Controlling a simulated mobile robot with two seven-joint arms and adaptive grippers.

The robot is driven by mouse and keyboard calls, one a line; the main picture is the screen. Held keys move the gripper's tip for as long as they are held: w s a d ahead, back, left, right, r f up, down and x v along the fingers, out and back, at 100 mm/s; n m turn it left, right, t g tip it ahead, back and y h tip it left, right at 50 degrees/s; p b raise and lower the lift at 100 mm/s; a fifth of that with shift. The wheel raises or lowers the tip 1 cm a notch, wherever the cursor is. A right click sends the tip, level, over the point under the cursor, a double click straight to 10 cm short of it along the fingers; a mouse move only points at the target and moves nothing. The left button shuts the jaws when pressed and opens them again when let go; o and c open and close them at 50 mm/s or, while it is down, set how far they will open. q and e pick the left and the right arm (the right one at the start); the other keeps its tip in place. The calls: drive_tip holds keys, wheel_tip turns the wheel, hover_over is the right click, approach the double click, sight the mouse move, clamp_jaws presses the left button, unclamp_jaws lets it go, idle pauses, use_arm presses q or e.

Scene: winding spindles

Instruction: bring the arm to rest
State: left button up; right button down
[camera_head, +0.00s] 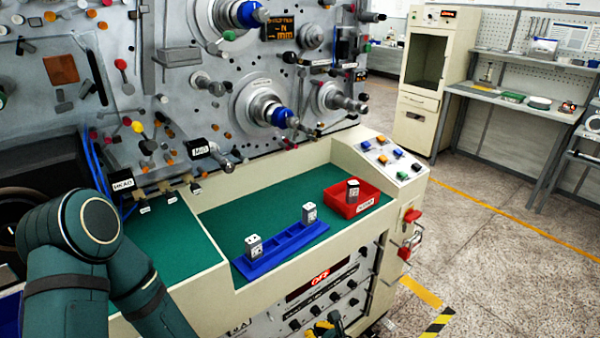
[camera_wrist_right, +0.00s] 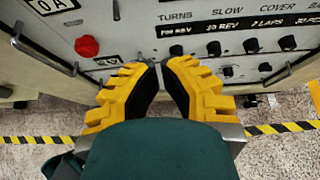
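My right gripper (camera_wrist_right: 160,66) shows in the right wrist view with two yellow, dark-padded fingers. Its tips nearly meet, and nothing is held between them. A small part of the right gripper (camera_head: 328,324) shows at the bottom edge of the head view, in front of the machine's lower panel. My left arm (camera_head: 85,250) comes in dark green at the lower left of the head view, bent at the elbow. Its forearm leaves the frame at the bottom, so the left gripper is hidden from view.
A blue rack (camera_head: 273,258) holding two grey blocks and a red bin (camera_head: 340,207) with a third grey block rest on the green bench surface (camera_head: 240,213). Spindles (camera_head: 268,108) stick out from the machine behind. A control panel (camera_wrist_right: 240,30) faces the right gripper.

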drive_tip(key=s+a+f+n+g, duration=0.1)
drive_tip(key=s+a+n+g, duration=0.15)
drive_tip(key=s+n, duration=0.45)
drive_tip(key=s+a+f+n+g, duration=0.1)
drive_tip(key=s+f+n+g, duration=0.15)
drive_tip(key=s+n, duration=0.4)
drive_tip(key=s+d+r+n+g+h, duration=0.3)
drive_tip(key=d+n, duration=0.5)
drive_tip(key=n, duration=0.5)
drive_tip(key=shift+s+d+r, duration=0.15)
drive_tip(key=shift+d+r, duration=0.1)
drive_tip(key=shift+r, duration=0.4)
